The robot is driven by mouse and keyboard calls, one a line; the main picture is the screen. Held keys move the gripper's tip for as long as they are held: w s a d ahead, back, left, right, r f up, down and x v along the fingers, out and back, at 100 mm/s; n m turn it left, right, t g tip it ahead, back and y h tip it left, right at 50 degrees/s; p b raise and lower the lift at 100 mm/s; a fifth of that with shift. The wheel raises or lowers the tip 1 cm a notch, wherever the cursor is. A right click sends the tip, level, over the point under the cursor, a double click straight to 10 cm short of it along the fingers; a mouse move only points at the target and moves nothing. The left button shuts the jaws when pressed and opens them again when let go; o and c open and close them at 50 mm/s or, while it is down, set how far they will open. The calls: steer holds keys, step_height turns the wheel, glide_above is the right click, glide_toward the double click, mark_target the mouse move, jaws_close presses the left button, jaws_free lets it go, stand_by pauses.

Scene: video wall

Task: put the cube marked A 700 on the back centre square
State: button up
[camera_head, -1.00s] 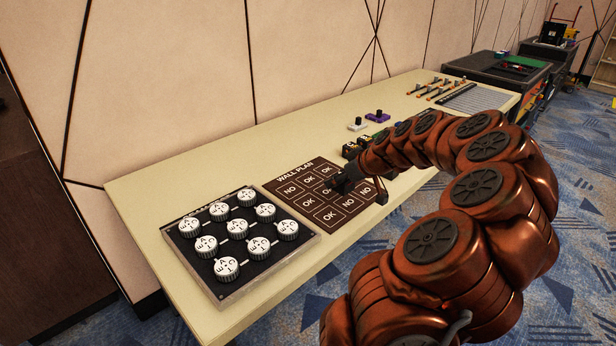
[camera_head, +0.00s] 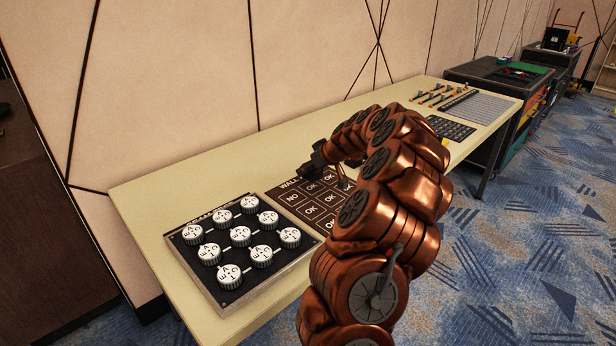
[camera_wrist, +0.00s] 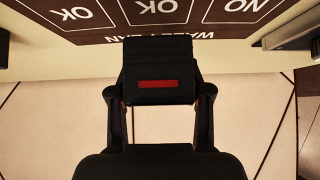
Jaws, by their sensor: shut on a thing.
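My gripper (camera_head: 316,160) is above the back edge of the dark WALL PLAN board (camera_head: 293,208). In the wrist view my gripper (camera_wrist: 158,95) is shut on a black block (camera_wrist: 153,72) with a red bar on its face. No A 700 marking is readable on it. In that view the board (camera_wrist: 115,38) appears upside down, and the back centre square (camera_wrist: 157,10), marked OK, lines up sideways with the block. The block shows over the strip beside the title, apart from the squares. My arm hides the board's right part in the head view.
A panel of white knobs (camera_head: 241,240) lies left of the board. A dark keypad (camera_head: 450,128), sliders (camera_head: 432,95) and a grey grid panel (camera_head: 478,107) lie at the table's right end. The wall (camera_head: 180,100) stands close behind the table. Bare table (camera_head: 215,182) shows behind the knob panel.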

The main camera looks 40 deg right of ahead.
mark_target(308, 176)
steer(key=shift+w, duration=0.25)
steer(key=shift+f, duration=1.75)
steer(key=shift+f, duration=0.2)
steer(key=o, duration=1.2)
steer(key=shift+r, duration=0.1)
steer(key=shift+r, duration=0.2)
steer(key=v, duration=1.1)
steer(key=shift+s+r, duration=0.2)
steer(key=shift+s, duration=0.15)
